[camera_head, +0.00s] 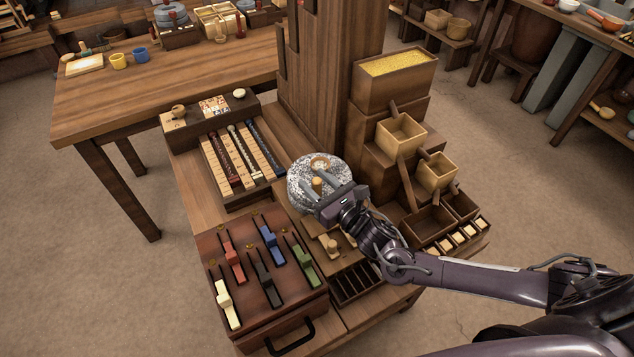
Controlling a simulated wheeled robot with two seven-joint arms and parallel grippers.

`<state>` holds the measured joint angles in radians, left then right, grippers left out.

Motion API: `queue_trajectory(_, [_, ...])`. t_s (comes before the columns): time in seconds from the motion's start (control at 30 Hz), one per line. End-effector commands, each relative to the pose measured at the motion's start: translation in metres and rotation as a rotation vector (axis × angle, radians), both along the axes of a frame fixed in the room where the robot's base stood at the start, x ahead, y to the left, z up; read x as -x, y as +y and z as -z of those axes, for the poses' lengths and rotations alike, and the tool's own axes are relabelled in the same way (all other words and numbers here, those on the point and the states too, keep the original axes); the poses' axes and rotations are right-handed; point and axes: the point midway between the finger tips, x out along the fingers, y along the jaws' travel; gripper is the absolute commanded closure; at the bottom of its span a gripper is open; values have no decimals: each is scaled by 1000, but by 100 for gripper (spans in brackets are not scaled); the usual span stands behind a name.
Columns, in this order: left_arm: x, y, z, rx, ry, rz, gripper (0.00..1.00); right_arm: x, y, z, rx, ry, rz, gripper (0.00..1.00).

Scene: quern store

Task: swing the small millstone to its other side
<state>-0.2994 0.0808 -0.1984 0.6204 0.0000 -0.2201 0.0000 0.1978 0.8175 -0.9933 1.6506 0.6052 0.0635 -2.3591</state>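The small millstone (299,166), round and speckled grey-white, lies at the middle of the wooden bench, at the foot of a tall wooden post. A tan ring (320,162) marks its centre, and an upright wooden peg (318,184) stands on its near side. My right gripper (319,182) reaches in from the right, over the stone's near edge. Its two grey fingers are apart, one on each side of the peg, with a gap showing. The gripper hides part of the stone's near right rim. My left gripper is not in view.
A box with coloured sliders (265,292) stands in front left, and a rack of beaded rods (242,155) behind left. The wooden post (325,80) rises close behind the stone. Stepped wooden bins (395,85) stand to the right. A slotted tray (355,284) lies in front.

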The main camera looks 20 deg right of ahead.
Motion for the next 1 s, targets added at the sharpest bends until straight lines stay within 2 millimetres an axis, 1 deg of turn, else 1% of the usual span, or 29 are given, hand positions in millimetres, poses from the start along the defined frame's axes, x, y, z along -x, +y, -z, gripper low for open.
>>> queue_trajectory(0.13, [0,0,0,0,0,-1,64,2,-1,1,1,2,-1,58])
queue_trajectory(0.23, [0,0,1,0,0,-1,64,10,-4,2,1,4,-1,58])
queue_trajectory(0.5, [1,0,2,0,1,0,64,52,-19,2,2,5,-1,58])
queue_trajectory(0.63, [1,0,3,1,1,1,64,67,-25,1,1,3,-1,58])
queue_trajectory(0.77, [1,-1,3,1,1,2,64,73,-27,0,1,0,0,58])
queue_trajectory(1.0, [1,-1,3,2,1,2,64,73,-27,0,0,0,0,58])
